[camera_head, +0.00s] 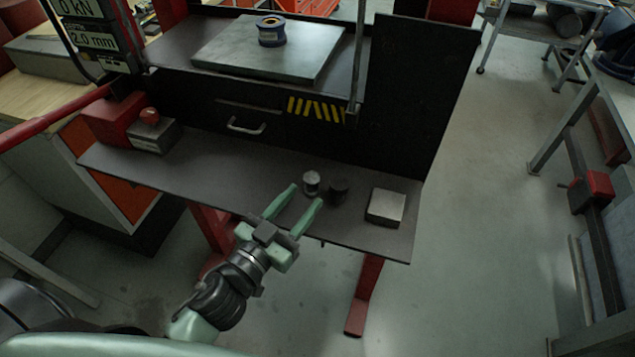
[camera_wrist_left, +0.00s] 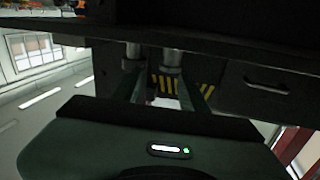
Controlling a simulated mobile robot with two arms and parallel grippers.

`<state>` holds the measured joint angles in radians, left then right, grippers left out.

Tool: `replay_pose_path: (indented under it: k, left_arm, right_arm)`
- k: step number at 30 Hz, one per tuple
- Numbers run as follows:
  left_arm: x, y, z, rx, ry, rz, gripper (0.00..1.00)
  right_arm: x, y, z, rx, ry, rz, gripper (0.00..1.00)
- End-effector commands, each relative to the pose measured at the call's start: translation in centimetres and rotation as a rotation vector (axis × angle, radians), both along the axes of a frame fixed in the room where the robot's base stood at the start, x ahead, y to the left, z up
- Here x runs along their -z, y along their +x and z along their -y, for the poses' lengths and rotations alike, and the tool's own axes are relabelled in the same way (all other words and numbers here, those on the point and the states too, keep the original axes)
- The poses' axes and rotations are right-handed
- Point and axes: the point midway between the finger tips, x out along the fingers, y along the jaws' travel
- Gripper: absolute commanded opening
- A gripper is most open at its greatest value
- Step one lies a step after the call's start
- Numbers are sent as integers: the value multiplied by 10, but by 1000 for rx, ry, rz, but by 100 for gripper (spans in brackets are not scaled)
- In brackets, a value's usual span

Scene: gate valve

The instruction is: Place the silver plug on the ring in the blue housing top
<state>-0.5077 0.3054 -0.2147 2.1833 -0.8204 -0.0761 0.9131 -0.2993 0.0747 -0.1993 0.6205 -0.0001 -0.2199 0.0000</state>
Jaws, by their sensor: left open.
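The silver plug (camera_head: 311,181) stands on the dark shelf of the press. My left gripper (camera_head: 307,194) is open and empty, its two green fingers pointing at the plug from the front edge side. The plug appears just beyond the fingertips, not gripped. In the left wrist view, which looks upside down, a metallic cylinder that seems to be the plug (camera_wrist_left: 172,58) shows between the fingers (camera_wrist_left: 165,88). The blue housing (camera_head: 271,33) stands on the metal plate above, with a ring-like opening in its top. My right gripper is not in view.
A dark cylinder (camera_head: 338,190) stands close to the right of the plug. A square metal block (camera_head: 386,206) lies further right. A grey box with a red knob (camera_head: 151,131) sits at the shelf's left. A vertical rod (camera_head: 358,60) stands right of the plate (camera_head: 225,52).

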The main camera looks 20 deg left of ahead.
Motion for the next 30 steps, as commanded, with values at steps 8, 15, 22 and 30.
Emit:
replay_pose_path:
  k: [8,15,22,30]
  left_arm:
    - [11,7,-14,-58,-49,-66,43]
    - [5,36,-5,-56,-45,-64,43]
    - [9,64,3,-55,-46,-65,43]
    - [11,67,4,-54,-46,-65,43]
  right_arm:
    - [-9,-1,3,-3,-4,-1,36]
    - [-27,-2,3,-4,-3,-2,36]
    - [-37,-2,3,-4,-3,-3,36]
    - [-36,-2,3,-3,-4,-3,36]
